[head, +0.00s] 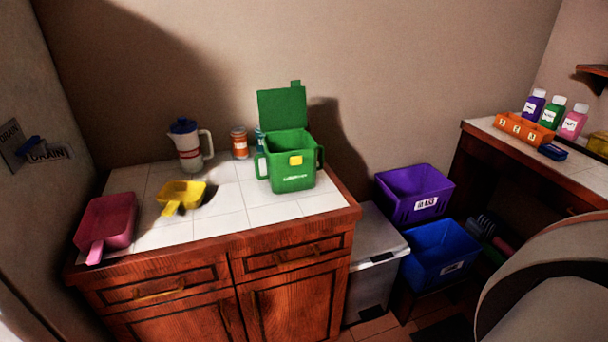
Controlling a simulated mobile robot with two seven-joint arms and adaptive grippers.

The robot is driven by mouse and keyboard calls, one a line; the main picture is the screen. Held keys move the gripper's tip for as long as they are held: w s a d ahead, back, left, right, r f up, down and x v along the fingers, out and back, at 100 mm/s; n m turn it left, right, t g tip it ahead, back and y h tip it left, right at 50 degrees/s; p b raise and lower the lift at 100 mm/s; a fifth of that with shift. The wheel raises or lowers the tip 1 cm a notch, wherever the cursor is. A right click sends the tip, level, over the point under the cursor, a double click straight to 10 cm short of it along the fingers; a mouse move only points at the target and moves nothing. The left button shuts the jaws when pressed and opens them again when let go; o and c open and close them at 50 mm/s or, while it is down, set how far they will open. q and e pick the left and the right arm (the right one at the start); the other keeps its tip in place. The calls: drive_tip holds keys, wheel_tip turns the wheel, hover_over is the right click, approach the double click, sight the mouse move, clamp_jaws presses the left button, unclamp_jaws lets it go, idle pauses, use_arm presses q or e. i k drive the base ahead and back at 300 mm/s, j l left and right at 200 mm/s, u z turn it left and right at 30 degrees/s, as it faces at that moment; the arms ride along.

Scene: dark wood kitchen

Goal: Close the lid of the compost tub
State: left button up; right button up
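The green compost tub (293,182) stands upright on the white tiled counter, near its right back part. Its green lid (282,108) is open and stands up at the back of the tub, with a small tab at its top edge. The tub has a handle on each side, a yellow latch (296,160) on the front and white lettering below. Neither of my grippers shows in the head view. A pale rounded part, which may be mine, fills the lower right corner.
The counter (222,226) also holds a white jug with a blue lid (188,145), an orange can (239,143), a yellow scoop (181,195) and a pink dustpan (106,222). Purple (414,192) and blue (441,252) bins stand to the right. The counter front before the tub is clear.

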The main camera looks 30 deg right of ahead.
sight(280, 109)
drive_tip(key=k+z, duration=0.1)
drive_tip(key=z, duration=1.1)
